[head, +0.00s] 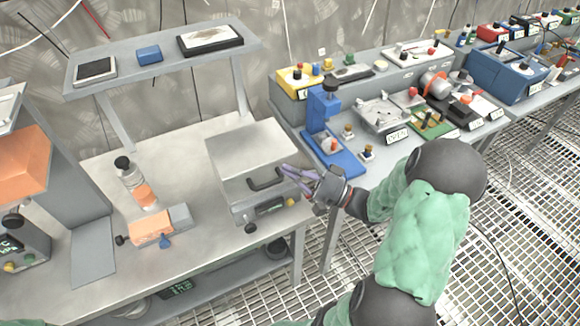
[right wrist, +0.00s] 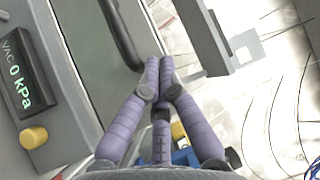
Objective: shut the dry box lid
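The dry box (head: 248,150) is a grey metal box near the right end of the steel bench in the head view. Its lid has a black bar handle (head: 266,181), also seen in the right wrist view (right wrist: 122,35). I cannot tell whether the lid is fully down. The front panel has a display reading "VAC 0 kPa" (right wrist: 22,75) and a yellow knob (right wrist: 33,137). My right gripper (head: 288,172) is beside the handle's right end. Its purple fingers (right wrist: 160,72) meet at the tips, with nothing visible between them. My left gripper is out of view.
A bottle (head: 136,183) and an orange-and-grey block device (head: 158,226) stand left of the box. A raised shelf (head: 170,58) is behind. A blue press (head: 325,125) stands right of the box. Bare bench lies between bottle and box.

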